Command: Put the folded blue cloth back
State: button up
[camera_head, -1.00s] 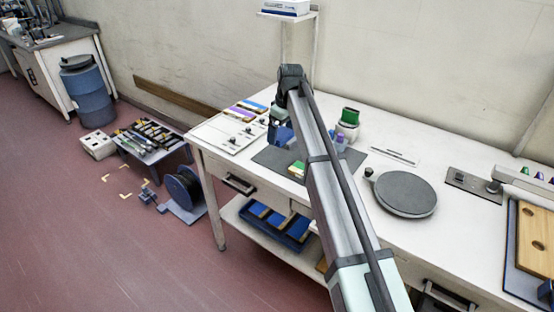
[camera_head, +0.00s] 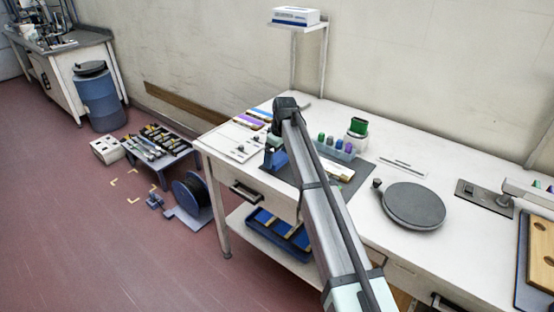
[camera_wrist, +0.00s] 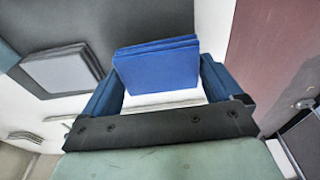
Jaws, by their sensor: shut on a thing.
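The folded blue cloth (camera_wrist: 158,66) is a flat stack of layers between the two fingers of my gripper (camera_wrist: 160,72) in the wrist view. The gripper is shut on it. In the head view my gripper (camera_head: 276,155) is low over the left part of the white bench (camera_head: 450,165), by the left edge of the dark grey mat (camera_head: 358,184). The cloth is hard to tell apart from the blue gripper there. The wrist view shows pale bench surface beyond the cloth; whether the cloth touches it I cannot tell.
A grey-white folded stack (camera_wrist: 60,70) lies on the mat. A white board (camera_head: 232,138) with colored strips is at the left. Small bottles (camera_head: 338,143), a green-topped container (camera_head: 357,130) and a round grey plate (camera_head: 413,205) stand to the right. The bench's front edge is close.

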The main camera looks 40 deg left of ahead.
aim_at(281, 159)
jog(key=shift+f, duration=0.8)
jog(key=shift+f, duration=0.1)
jog(key=o, duration=0.6)
notch_tip(281, 159, up, 12)
jog(key=d, duration=0.1)
jog(key=shift+d, duration=0.4)
